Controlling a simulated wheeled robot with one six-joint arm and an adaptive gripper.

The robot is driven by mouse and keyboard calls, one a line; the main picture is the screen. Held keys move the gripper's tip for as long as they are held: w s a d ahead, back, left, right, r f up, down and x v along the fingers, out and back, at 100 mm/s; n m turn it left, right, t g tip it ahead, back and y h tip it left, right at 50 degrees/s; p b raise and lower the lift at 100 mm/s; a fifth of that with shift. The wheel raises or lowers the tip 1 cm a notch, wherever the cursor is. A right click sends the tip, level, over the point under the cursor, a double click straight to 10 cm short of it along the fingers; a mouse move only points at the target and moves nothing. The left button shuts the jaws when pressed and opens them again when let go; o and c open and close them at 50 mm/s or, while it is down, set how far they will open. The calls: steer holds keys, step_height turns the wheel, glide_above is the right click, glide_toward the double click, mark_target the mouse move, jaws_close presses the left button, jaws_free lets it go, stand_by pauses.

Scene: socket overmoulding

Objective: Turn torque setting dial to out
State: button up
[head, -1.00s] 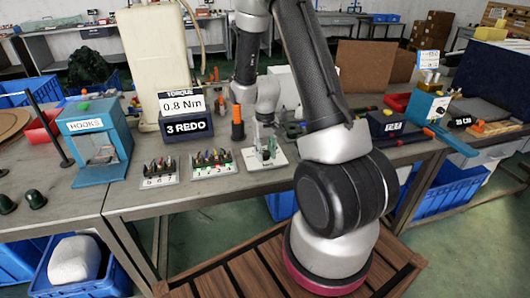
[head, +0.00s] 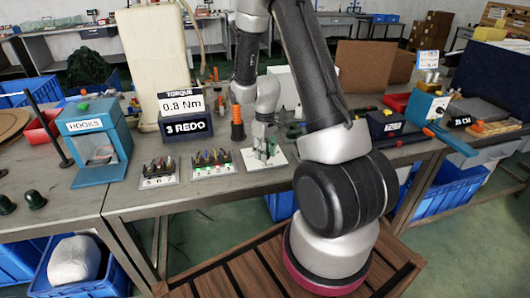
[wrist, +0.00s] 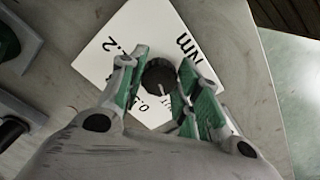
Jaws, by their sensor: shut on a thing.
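The torque setting dial (wrist: 159,76) is a dark round knob with a light pointer line, on a white plate (wrist: 150,28) printed with numbers and "Nm". In the wrist view its pointer faces toward the bottom of the picture. My gripper (wrist: 160,90) has its green-padded fingers on either side of the knob, shut on it. In the head view my gripper (head: 263,145) points down over the white plate (head: 277,159), and the knob is hidden there. Part of the plate's print is covered by the fingers. A sign (head: 181,104) reads "TORQUE 0.8 Nm".
A dark "3 REDO" box (head: 186,127) stands under the sign. Racks of small tools (head: 212,169) sit left of the plate. A blue "HOOKS" stand (head: 100,170) is further left. An orange-topped object (head: 237,130) stands close behind my gripper.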

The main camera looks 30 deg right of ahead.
steer(key=o, duration=1)
steer(key=shift+o, duration=0.2)
step_height(320, 180, up, 12)
steer(key=s+a+r+m+t, duration=0.2)
steer(key=s+r, duration=0.8)
steer(key=s, duration=0.1)
steer(key=s+a+r+m+t, duration=0.1)
steer(key=s+a+r+t, duration=0.1)
steer(key=s+r, duration=0.7)
steer(key=s+a, duration=0.1)
steer(key=s, duration=0.2)
steer(key=shift+s+r+m, duration=0.2)
steer(key=shift+r+m, duration=0.2)
